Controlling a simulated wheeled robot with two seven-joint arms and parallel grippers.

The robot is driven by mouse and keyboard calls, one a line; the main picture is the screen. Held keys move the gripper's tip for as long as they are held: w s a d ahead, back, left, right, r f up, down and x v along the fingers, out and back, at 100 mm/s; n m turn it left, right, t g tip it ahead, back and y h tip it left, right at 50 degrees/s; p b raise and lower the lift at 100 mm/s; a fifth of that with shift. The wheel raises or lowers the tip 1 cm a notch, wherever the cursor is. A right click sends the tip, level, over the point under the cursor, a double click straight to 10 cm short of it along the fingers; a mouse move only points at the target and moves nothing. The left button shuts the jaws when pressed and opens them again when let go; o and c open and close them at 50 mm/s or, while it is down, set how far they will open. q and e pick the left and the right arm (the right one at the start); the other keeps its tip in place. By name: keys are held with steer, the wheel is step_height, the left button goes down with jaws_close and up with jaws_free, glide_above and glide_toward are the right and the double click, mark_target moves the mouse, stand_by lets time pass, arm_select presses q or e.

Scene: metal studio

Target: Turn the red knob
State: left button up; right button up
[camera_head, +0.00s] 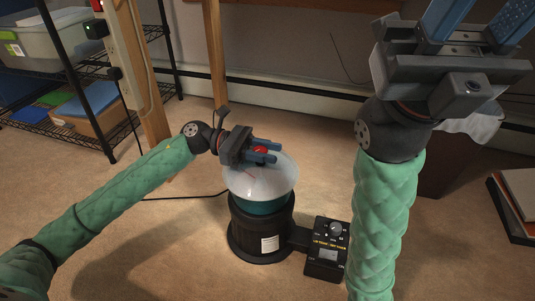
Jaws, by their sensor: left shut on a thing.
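The red knob (260,150) sits at the top of a pale domed cover (262,182) on a black round machine (258,236). My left gripper (267,153) is at the dome's top with its blue fingers around the knob, shut on it. The fingers hide part of the knob. My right gripper (478,22) is raised high at the upper right, away from the machine. Its two blue fingers stand apart with nothing seen between them, and their tips run out of the picture.
A black control box (327,248) with a dial is joined to the machine's right side. A wire shelf (88,75) with bins stands at the back left, near a wooden post (214,55). A dark cable (185,197) crosses the carpet on the left.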

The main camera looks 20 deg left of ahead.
mark_target(258, 146)
arm_select(q)
steer(key=m+g+y, duration=0.1)
steer(key=m+g, duration=0.1)
steer(key=g, duration=0.1)
steer(key=m+g+y, duration=0.1)
steer(key=m+g, duration=0.1)
steer(key=g, duration=0.1)
steer(key=m+g+y, duration=0.1)
steer(key=m+g, duration=0.1)
steer(key=g, duration=0.1)
steer(key=shift+s+a+m+g, duration=0.15)
steer(key=shift+s+m+g, duration=0.15)
steer(key=shift+s, duration=0.1)
steer(key=shift+s+a+m+g+y, duration=0.1)
steer(key=shift+s+m+g+y, duration=0.05)
steer(key=shift+m+g+y, duration=0.9)
steer(key=shift+s+a+m+g+y, duration=0.15)
steer(key=shift+m+g+y, duration=0.7)
steer(key=shift+y, duration=0.3)
steer(key=shift+s+a+m+g+y, duration=0.1)
steer(key=shift+s+m+g+y, duration=0.05)
steer(key=shift+m+g+y, duration=0.85)
steer(key=shift+f, duration=0.1)
steer(key=o, duration=1)
